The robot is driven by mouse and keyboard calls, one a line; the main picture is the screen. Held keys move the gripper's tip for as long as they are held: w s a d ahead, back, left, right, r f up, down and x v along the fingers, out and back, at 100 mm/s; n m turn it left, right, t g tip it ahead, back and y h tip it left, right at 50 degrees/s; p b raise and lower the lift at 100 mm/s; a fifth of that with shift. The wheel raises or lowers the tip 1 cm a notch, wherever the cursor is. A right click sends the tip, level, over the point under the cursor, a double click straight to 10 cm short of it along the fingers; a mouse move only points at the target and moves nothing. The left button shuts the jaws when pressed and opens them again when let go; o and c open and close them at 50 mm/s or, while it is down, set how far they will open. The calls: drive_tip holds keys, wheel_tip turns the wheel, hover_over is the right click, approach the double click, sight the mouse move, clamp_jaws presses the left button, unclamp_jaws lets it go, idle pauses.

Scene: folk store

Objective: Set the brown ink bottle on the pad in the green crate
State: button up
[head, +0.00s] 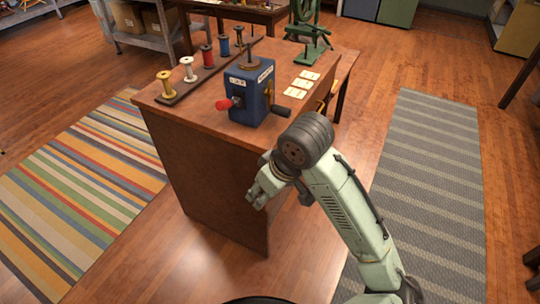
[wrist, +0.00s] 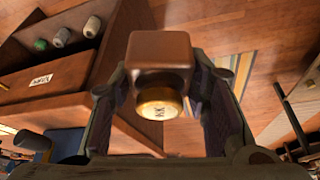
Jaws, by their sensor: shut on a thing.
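The brown ink bottle (wrist: 159,52) is in the wrist view, a squarish brown block with a round yellowish lid marked INK facing the camera. My gripper (wrist: 160,78) is shut on it, with a dark finger on each side. In the head view my gripper (head: 258,192) hangs in front of the wooden table's near right side, below the level of its top. The bottle cannot be made out there. I see neither the green crate nor its pad in either view.
The wooden table (head: 200,115) holds a blue box (head: 250,92) with a crank and red knob, a row of thread spools, cards (head: 303,83) and a green stand (head: 308,48). A striped rug (head: 85,165) lies left, a grey rug (head: 430,180) right. Floor between is clear.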

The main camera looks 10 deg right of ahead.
drive_tip(key=w+a+f+m+h, duration=0.1)
drive_tip(key=f+m, duration=0.2)
drive_tip(key=f, duration=1.3)
drive_tip(key=a+f+m+t+h, duration=0.1)
drive_tip(key=f+m, duration=0.1)
drive_tip(key=f, duration=1.4)
drive_tip(key=w+a+f+m+h, duration=0.1)
drive_tip(key=a+f+m, duration=0.15)
drive_tip(key=f, duration=1.35)
drive_tip(key=w+a+r, duration=0.4)
drive_tip(key=w+r, duration=0.8)
drive_tip(key=w, duration=0.4)
drive_tip(key=shift+a+r, duration=0.15)
drive_tip(key=shift+r, duration=0.25)
drive_tip(key=shift+w, duration=0.15)
